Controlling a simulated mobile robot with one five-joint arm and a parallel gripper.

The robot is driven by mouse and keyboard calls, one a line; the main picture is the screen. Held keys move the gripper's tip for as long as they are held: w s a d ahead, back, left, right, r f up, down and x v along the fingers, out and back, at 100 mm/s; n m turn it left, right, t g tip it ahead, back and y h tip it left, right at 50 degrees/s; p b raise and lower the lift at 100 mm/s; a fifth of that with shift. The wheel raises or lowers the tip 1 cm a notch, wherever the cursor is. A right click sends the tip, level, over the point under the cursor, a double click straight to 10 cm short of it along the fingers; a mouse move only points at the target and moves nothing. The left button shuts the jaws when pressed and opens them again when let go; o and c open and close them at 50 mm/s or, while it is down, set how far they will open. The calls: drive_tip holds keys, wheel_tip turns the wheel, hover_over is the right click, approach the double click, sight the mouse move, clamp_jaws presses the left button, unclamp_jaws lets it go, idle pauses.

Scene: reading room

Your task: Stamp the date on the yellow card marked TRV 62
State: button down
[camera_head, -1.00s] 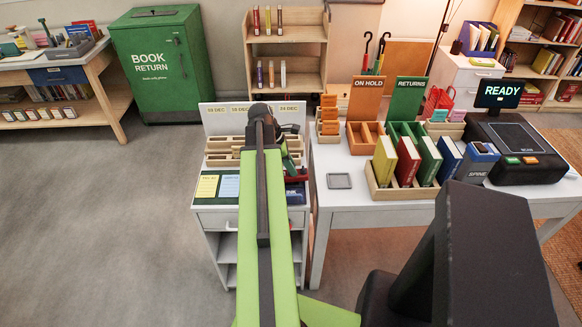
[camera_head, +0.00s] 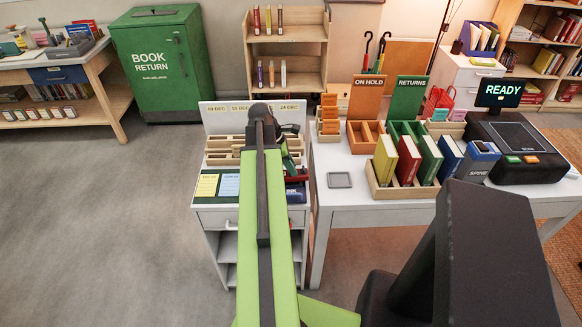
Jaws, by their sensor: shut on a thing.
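The yellow card (camera_head: 207,186) lies flat at the front left of the small white stand, beside a pale blue card (camera_head: 229,185). Its print is too small to read. A dark pad marked INK (camera_head: 296,194) is at the stand's front right, with something red (camera_head: 297,178) just behind it. My gripper (camera_head: 290,158) is over the right half of the stand, mostly hidden behind my green arm. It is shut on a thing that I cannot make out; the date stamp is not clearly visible.
To the right, a white table (camera_head: 340,200) holds a book tray (camera_head: 378,193), On Hold and Returns bins and a scanner reading READY (camera_head: 515,140). Floor at left is clear.

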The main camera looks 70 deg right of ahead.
idle(0.4)
wheel_tip(320, 180, up, 7)
drive_tip(key=p, duration=0.7)
drive_tip(key=shift+s, duration=0.15)
